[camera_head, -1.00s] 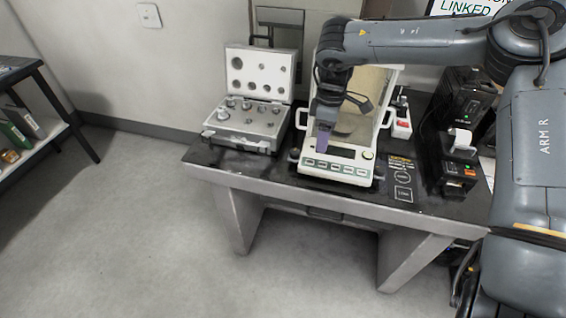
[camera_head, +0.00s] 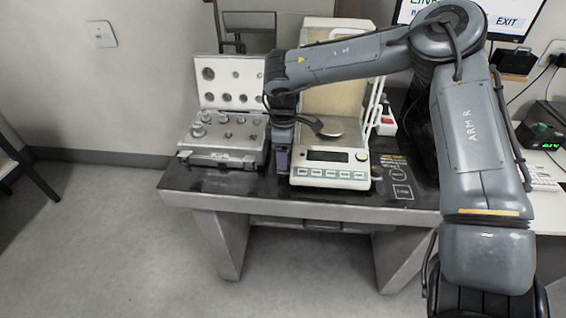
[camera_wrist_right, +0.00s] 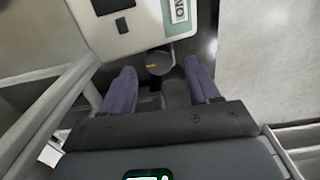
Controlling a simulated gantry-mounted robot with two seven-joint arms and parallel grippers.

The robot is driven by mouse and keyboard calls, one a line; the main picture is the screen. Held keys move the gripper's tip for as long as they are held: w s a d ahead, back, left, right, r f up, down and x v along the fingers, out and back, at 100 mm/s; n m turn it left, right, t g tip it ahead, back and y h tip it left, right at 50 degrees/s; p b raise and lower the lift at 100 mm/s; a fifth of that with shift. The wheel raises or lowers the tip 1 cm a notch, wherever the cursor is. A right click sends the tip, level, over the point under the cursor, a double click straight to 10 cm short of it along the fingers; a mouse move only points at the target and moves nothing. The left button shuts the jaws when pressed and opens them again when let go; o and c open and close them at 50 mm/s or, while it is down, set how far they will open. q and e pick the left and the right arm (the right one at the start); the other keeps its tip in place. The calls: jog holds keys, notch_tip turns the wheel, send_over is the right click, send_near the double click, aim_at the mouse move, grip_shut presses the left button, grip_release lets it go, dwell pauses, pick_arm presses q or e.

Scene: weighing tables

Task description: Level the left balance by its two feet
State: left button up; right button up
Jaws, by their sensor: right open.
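The left balance (camera_head: 331,171) stands on the dark weighing table, with a white body, a display and a row of keys at its front. My right gripper (camera_head: 282,160) points down at its front left corner. The balance's corner also shows in the right wrist view (camera_wrist_right: 145,40). There a round grey foot (camera_wrist_right: 158,64) with a yellow mark sits between the purple fingertips of my right gripper (camera_wrist_right: 160,68). The fingers are open, with gaps showing on both sides of the foot. The gripper hides this foot in the head view. My left gripper is out of view.
An open weight case (camera_head: 222,160) with several metal weights stands close left of my right gripper. The table's bare front edge (camera_head: 225,191) is clear. A red and white item (camera_head: 386,124) stands behind the balance at right. My right arm covers the table's right part.

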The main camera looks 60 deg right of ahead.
jog(key=shift+f, duration=1.1)
jog(key=shift+c, duration=0.2)
jog(key=c, duration=1)
jog(key=shift+r+n+p, duration=0.15)
jog(key=shift+n+p, duration=0.15)
jog(key=shift+n, duration=0.3)
jog(key=shift+n+p, duration=0.3)
jog(key=shift+n, duration=0.5)
jog(key=o, duration=1)
jog(key=shift+o, duration=0.2)
